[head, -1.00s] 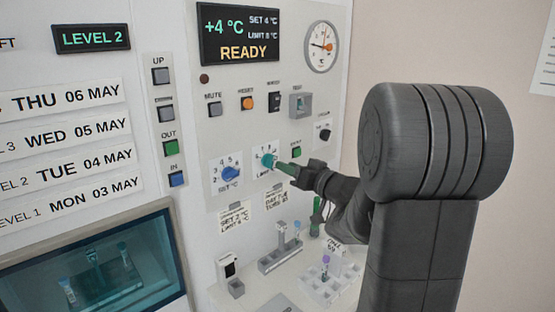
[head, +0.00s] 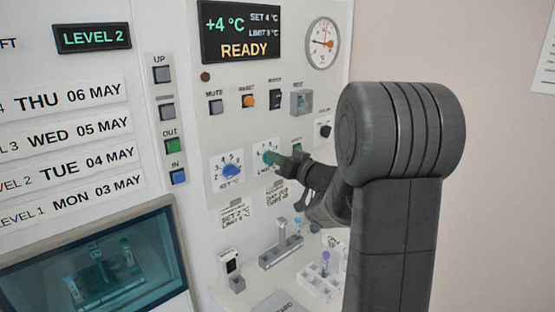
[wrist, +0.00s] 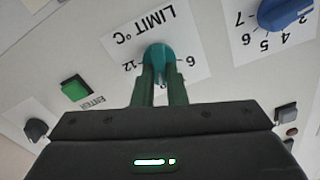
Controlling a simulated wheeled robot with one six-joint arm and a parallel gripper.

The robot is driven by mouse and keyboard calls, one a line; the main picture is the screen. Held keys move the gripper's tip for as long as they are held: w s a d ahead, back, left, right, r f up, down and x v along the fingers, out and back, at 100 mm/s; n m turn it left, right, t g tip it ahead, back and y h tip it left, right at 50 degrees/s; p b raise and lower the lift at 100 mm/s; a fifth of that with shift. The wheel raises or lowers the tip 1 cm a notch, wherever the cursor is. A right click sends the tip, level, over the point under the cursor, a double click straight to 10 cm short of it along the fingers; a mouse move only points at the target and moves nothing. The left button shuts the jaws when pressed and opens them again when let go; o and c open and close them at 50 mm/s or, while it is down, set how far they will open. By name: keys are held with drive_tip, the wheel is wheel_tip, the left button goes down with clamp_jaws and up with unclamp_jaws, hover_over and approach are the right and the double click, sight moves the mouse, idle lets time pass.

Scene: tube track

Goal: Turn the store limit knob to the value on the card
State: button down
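The teal limit knob (head: 270,157) sits on a white label in the middle of the control panel. It also shows in the wrist view (wrist: 158,52), with 12 and 6 printed at either side of it. My gripper (head: 279,160) is at the knob; in the wrist view its two dark green fingers (wrist: 160,75) reach onto the knob's sides and appear closed on it. The knob's pointer is partly hidden by the fingers. A card (head: 235,214) below the panel carries SET and LIMIT lines, their figures small. The display (head: 240,32) reads +4 °C, READY; its limit digit is blurred.
The blue set knob (head: 231,170) is just left of the limit knob. The green enter button (wrist: 76,89) is close by. A tube rack (head: 280,252) and a white tray (head: 322,278) stand on the shelf below.

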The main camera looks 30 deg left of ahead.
drive_tip(key=shift+f+n+b, duration=0.1)
drive_tip(key=shift+n+b, duration=0.3)
drive_tip(key=shift+b, duration=0.1)
drive_tip(key=shift+s+a+f+n+b, duration=0.1)
drive_tip(key=shift+s+n+b, duration=0.05)
drive_tip(key=shift+n+b, duration=2.1)
drive_tip(key=shift+s+d+n+b, duration=0.15)
drive_tip(key=shift+n+b, duration=1.55)
drive_tip(key=shift+n, duration=1.05)
drive_tip(key=shift+s+a+f+n+b, duration=0.1)
drive_tip(key=shift+s+a+n+b, duration=0.05)
drive_tip(key=shift+n+b, duration=2.1)
drive_tip(key=shift+r+n, duration=0.1)
drive_tip(key=shift+n, duration=0.35)
drive_tip(key=c, duration=1.5)
unclamp_jaws()
drive_tip(key=shift+o, duration=0.2)
drive_tip(key=v, duration=1.4)
